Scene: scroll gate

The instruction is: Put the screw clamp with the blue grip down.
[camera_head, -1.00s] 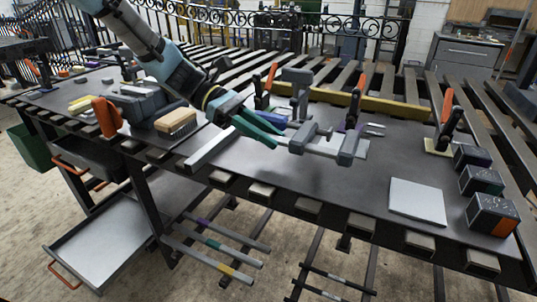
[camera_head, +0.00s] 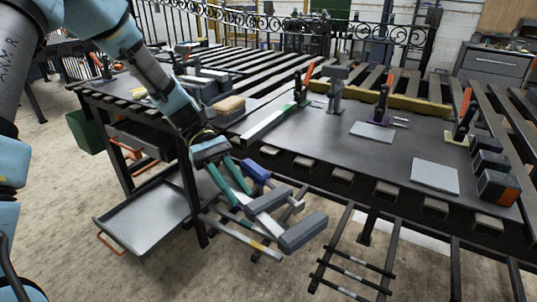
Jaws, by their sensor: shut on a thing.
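My gripper (camera_head: 241,197) has teal fingers and is shut on the grey screw clamp (camera_head: 270,203). The clamp's blue grip (camera_head: 257,171) shows just behind the fingers. The clamp is held tilted in the air in front of the workbench (camera_head: 400,148), with its grey jaws toward the lower right. In the picture it overlaps the bars under the bench; I cannot tell how far it is from them. The bar with a yellow band (camera_head: 257,245) shows below it. Parts of the other bars are hidden behind the clamp and fingers.
Toggle clamps with red-orange handles stand on the bench, one of them on a purple base (camera_head: 381,112). A grey post (camera_head: 336,97), a pale plate (camera_head: 435,176) and dark boxes (camera_head: 497,185) are also there. A grey tray (camera_head: 150,220) sits low at left. A ladder-like frame (camera_head: 352,263) lies below right.

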